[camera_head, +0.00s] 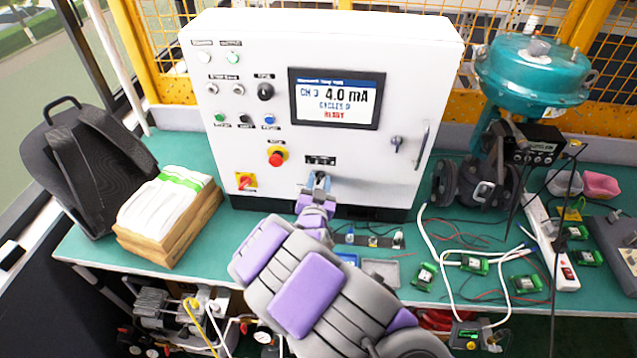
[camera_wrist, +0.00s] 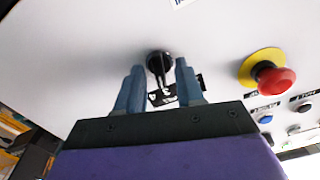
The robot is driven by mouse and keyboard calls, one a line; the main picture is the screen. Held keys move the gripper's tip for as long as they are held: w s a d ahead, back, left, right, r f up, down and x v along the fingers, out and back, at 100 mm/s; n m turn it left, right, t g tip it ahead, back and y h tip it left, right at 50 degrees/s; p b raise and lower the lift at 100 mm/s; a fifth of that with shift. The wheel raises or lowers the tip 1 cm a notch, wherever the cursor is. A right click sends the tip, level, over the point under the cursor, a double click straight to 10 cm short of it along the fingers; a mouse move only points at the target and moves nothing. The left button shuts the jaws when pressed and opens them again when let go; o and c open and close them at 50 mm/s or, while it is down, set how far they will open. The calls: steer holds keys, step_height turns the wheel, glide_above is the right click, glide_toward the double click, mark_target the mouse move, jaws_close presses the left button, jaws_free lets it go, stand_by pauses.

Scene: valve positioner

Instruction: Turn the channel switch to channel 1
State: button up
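The black channel switch (camera_wrist: 159,62) is a rotary knob on the white panel. In the wrist view its narrow grip points down and slightly right in the picture, towards a black label (camera_wrist: 163,97) partly covered by a finger. My gripper (camera_wrist: 158,82) is open, with its two blue-grey fingers on either side of the knob and gaps showing between. In the head view my gripper (camera_head: 319,184) is at the lower middle of the panel, under the black label, and hides most of the switch. The display (camera_head: 337,98) appears to read CH 3 and 4.0 mA.
A red emergency button (camera_head: 277,157) and a red-yellow switch (camera_head: 245,181) are left of my gripper on the control box (camera_head: 225,125). A door handle (camera_head: 421,145) sticks out at right. Cables and small green boards lie on the bench (camera_head: 100,243).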

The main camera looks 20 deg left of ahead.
steer(key=shift+c, duration=0.3)
jaws_close()
steer(key=shift+n, duration=0.3)
steer(key=n+p, duration=0.1)
steer(key=n, duration=0.1)
steer(key=n+p, duration=0.1)
steer(key=n, duration=0.2)
steer(key=shift+a+r+n, duration=0.15)
steer(key=shift+n, duration=0.15)
steer(key=n+p, duration=0.1)
steer(key=n, duration=0.4)
steer(key=shift+a+n, duration=0.15)
steer(key=shift+n, duration=0.15)
steer(key=shift+s+p, duration=0.1)
steer(key=shift+p, duration=0.2)
